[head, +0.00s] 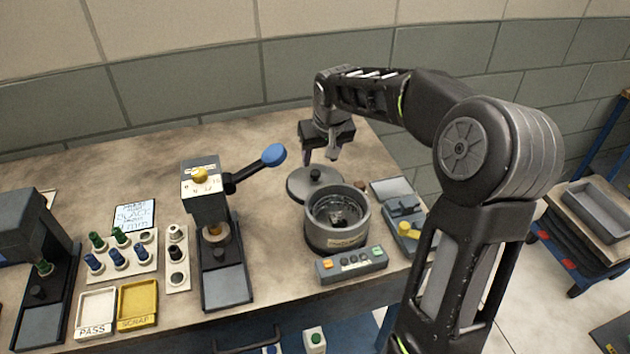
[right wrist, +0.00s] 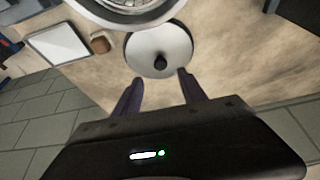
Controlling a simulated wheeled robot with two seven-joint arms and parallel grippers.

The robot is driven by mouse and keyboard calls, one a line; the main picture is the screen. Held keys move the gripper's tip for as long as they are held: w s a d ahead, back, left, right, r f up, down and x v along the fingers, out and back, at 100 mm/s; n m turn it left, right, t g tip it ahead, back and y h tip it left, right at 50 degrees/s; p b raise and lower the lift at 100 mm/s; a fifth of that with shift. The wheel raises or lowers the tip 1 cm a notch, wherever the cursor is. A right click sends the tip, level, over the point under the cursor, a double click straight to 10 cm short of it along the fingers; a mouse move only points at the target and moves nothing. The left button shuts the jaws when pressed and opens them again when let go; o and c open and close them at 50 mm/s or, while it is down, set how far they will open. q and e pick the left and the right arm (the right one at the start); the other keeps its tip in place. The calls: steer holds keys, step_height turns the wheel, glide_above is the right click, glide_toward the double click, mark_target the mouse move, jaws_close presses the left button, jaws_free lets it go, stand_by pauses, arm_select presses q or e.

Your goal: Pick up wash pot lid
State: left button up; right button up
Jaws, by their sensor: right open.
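The wash pot lid (head: 301,186) is a round grey disc with a black knob (head: 316,173), lying flat on the bench behind the wash pot. In the right wrist view the lid (right wrist: 178,58) lies beyond my fingertips, its black knob (right wrist: 160,63) ahead of the gap between them. My right gripper (head: 320,158) is open and empty, above and just behind the lid; its two fingers also show in the right wrist view (right wrist: 160,88). The wash pot (head: 337,234) stands uncovered, with a dark thing inside. My left gripper is not in view.
A control box (head: 351,263) with buttons sits before the pot. A press with a blue-knobbed lever (head: 273,155) stands left of the lid. A small brown block (right wrist: 103,42) and a grey plate (right wrist: 58,45) lie near the pot. The bench's back edge is close to the lid.

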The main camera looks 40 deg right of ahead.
mark_target(316, 173)
steer(key=shift+x, duration=1.15)
steer(key=shift+f, duration=0.2)
steer(key=shift+p+x, duration=1)
steer(key=shift+x, duration=1.4)
jaws_close()
